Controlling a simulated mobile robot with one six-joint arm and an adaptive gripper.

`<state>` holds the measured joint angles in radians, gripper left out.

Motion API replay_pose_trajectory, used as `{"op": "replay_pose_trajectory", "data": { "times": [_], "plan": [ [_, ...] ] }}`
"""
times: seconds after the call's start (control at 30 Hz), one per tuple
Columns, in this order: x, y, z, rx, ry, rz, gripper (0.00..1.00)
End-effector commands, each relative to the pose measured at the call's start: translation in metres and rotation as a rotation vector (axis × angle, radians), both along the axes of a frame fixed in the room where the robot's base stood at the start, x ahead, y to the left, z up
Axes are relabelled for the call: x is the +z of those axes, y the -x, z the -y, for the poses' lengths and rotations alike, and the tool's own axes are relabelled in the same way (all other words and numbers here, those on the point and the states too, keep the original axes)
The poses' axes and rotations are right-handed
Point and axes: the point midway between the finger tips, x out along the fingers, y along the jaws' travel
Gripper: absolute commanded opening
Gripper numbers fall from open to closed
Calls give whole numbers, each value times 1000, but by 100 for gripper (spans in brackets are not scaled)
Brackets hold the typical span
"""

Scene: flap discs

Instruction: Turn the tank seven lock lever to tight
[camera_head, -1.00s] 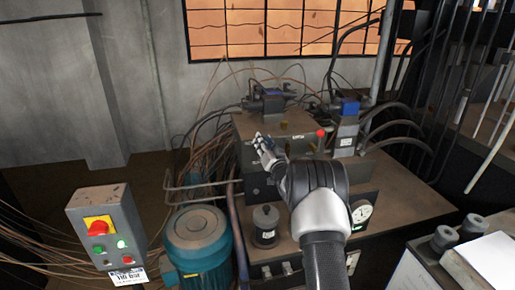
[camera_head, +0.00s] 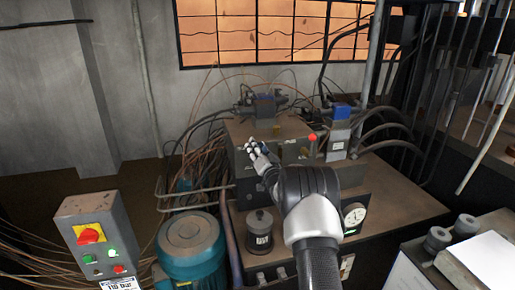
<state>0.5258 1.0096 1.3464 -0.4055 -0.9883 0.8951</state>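A lever with a red ball knob (camera_head: 312,138) stands upright at the front right of the dark valve block (camera_head: 290,150). I see no tank seven marking, so I cannot tell whether this is the lock lever. My gripper (camera_head: 254,150) is in front of the block's left part, left of the red knob and apart from it. Its pale fingertips point up and left. They are small and partly turned away, so their opening is unclear. My wrist and forearm hide part of the block's front and the bench below it.
A control box (camera_head: 95,240) with a red knob on a yellow plate stands front left, beside a teal motor (camera_head: 190,250). A black canister (camera_head: 259,231) and a round gauge (camera_head: 354,215) flank my forearm. Hoses crowd the back right. The bench top right of my arm is clear.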

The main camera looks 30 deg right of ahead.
Motion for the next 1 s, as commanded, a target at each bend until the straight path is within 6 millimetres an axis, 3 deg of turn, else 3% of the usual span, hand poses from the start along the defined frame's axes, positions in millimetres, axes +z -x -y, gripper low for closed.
{"op": "replay_pose_trajectory", "data": {
  "times": [0.23,0.7,0.87,1.0],
  "plan": [
    [-4,1,1,-2,-1,-8,49],
    [1,3,3,-6,3,0,49],
    [-1,18,1,-7,3,0,49],
    [-5,43,-5,-6,2,-2,49]
  ]
}}
